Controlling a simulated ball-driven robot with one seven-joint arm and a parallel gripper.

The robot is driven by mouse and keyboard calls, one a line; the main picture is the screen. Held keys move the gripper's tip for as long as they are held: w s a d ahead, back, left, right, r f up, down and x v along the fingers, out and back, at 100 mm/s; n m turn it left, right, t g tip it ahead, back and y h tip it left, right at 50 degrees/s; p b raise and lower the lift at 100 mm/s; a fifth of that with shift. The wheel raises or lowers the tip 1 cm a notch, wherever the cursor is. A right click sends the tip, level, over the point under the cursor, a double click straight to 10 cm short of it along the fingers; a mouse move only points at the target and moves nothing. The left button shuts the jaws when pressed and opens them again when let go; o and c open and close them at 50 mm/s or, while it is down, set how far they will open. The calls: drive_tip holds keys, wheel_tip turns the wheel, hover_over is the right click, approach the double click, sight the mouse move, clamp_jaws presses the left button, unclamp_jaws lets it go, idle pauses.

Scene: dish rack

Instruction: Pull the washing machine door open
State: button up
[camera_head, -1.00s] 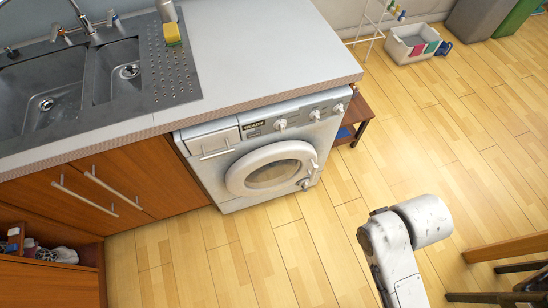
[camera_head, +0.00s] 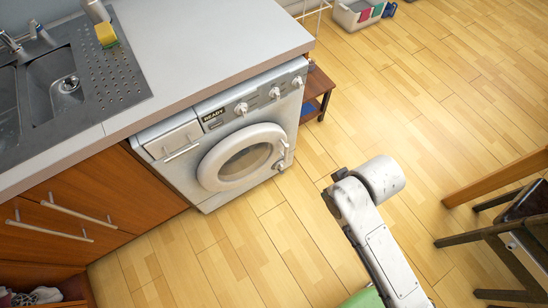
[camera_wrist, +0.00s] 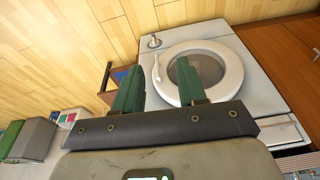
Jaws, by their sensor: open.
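The washing machine (camera_head: 191,161) stands under the counter in the head view, its front facing the open floor. Its round white door (camera_head: 211,170) with dark glass looks shut, and a small handle (camera_head: 284,146) sits at the door's right edge. In the wrist view the door (camera_wrist: 236,65) appears beyond the fingers, with the handle (camera_wrist: 157,69) at its left edge. My gripper (camera_wrist: 161,82) is open and empty, its two green fingers spread and apart from the door. In the head view my arm shows at lower right; the fingers are not clearly visible there.
The counter (camera_head: 205,40) overhangs the machine, with a sink (camera_head: 62,85) at left. A small wooden stand (camera_head: 317,90) is right of the machine. A chair and table edge (camera_head: 500,225) stand at far right. Wooden floor in front of the machine is clear.

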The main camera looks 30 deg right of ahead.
drive_tip(key=w+f+t+b, duration=0.4)
drive_tip(key=w+f+b, duration=0.3)
drive_tip(key=f, duration=0.4)
drive_tip(key=w+f+t+b, duration=0.4)
drive_tip(key=w+f+b, duration=0.35)
drive_tip(key=f, duration=0.35)
drive_tip(key=m+t+h+b, duration=0.25)
drive_tip(key=t+b, duration=0.45)
drive_tip(key=b, duration=0.6)
approach(287, 155)
drive_tip(key=w, duration=0.1)
drive_tip(key=shift+n+h, duration=0.45)
drive_tip(key=w, duration=0.3)
drive_tip(key=w+d+b, duration=0.1)
drive_tip(key=w, duration=0.6)
drive_tip(key=shift+d, duration=0.25)
drive_tip(key=shift+s, duration=0.1)
clamp_jaws()
